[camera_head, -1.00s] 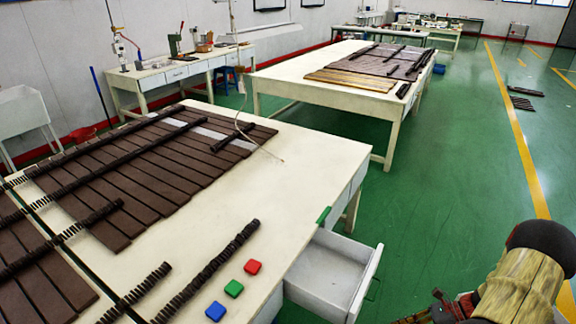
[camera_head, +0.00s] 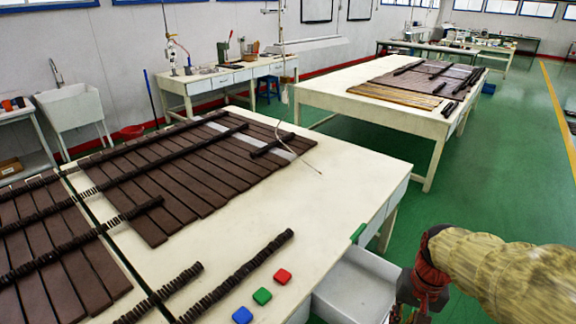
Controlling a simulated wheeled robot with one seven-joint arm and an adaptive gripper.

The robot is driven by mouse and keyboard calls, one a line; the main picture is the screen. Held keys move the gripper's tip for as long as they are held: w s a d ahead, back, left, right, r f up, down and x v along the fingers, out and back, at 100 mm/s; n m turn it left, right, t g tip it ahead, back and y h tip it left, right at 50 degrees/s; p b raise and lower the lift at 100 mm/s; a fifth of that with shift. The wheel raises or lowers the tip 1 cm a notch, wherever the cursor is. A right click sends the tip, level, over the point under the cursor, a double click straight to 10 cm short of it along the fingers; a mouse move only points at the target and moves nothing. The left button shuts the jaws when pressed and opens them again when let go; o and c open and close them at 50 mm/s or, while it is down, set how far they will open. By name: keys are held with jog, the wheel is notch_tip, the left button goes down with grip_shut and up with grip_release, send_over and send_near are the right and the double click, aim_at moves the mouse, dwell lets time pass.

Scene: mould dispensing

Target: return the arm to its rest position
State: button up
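My arm, in a tan sleeve with a red wrist, comes in from the right edge in the head view. My gripper (camera_head: 408,304) hangs at the bottom right, partly cut off by the frame's lower edge. It is in front of the open white drawer (camera_head: 352,282) and hides part of its right side. The fingers are too small and dark to tell whether they are open or shut, and I see nothing clearly held.
A second table (camera_head: 400,115) stands behind. Green floor lies open to the right.

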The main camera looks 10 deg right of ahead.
jog(key=s+a+r+n+t, duration=0.2)
jog(key=a+r+n+t, duration=0.3)
jog(key=a+r, duration=0.7)
jog(key=a+n, duration=0.1)
jog(key=a, duration=0.2)
jog(key=shift+r+n+h, duration=0.3)
jog(key=shift+n, duration=0.1)
